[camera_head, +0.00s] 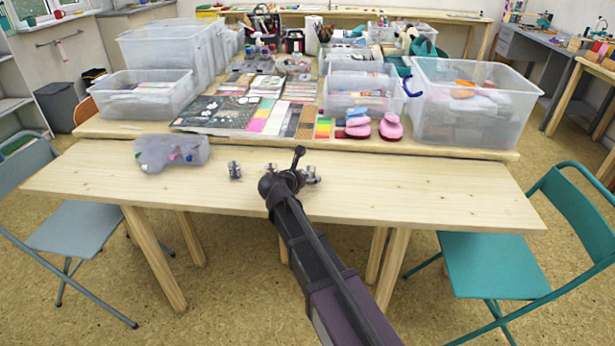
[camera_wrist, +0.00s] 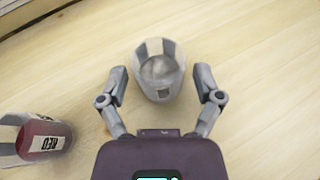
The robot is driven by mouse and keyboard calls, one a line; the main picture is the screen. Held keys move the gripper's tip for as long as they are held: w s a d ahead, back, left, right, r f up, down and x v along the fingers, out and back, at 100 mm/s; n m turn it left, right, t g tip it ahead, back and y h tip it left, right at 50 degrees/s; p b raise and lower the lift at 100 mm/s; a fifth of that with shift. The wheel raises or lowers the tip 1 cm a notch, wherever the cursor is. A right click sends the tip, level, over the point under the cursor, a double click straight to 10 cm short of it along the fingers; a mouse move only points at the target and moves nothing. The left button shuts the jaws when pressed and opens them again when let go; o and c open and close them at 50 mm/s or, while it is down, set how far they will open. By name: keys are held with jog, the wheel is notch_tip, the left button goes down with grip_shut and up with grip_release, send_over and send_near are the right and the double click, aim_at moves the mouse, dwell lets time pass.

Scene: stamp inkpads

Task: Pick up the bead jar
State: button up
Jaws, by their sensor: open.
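A clear jar with greyish contents and a pale and dark label (camera_wrist: 160,62) stands on the wooden table between the fingers of my gripper (camera_wrist: 161,78) in the wrist view. The fingers are open, one at each side of the jar, with a narrow gap at each side. Whether its contents are beads is too blurred to tell. A second jar, with red contents and a label reading RED (camera_wrist: 45,140), is at the lower left of the wrist view. In the head view my arm reaches over the front table, and its wrist partly hides the small jars there.
A small jar (camera_head: 235,171) and a cloudy plastic bag (camera_head: 171,152) are left of my arm on the front table (camera_head: 430,195). The back table holds clear bins (camera_head: 475,110), pink stamps (camera_head: 391,127) and papers. The front table's right side is clear.

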jog(key=shift+b+x, duration=0.4)
jog(key=shift+x, duration=0.9)
jog(key=c, duration=1.1)
jog(key=shift+r, duration=0.2)
notch_tip(320, 180, up, 4)
jog(key=p, duration=0.4)
jog(key=s+a, duration=0.1)
jog(key=s, duration=0.9)
jog(key=s+a+p, duration=0.1)
jog(key=s, duration=0.4)
jog(key=shift+s+a+r, duration=0.3)
jog(key=shift+s+a, duration=0.05)
jog(key=shift+s, duration=0.05)
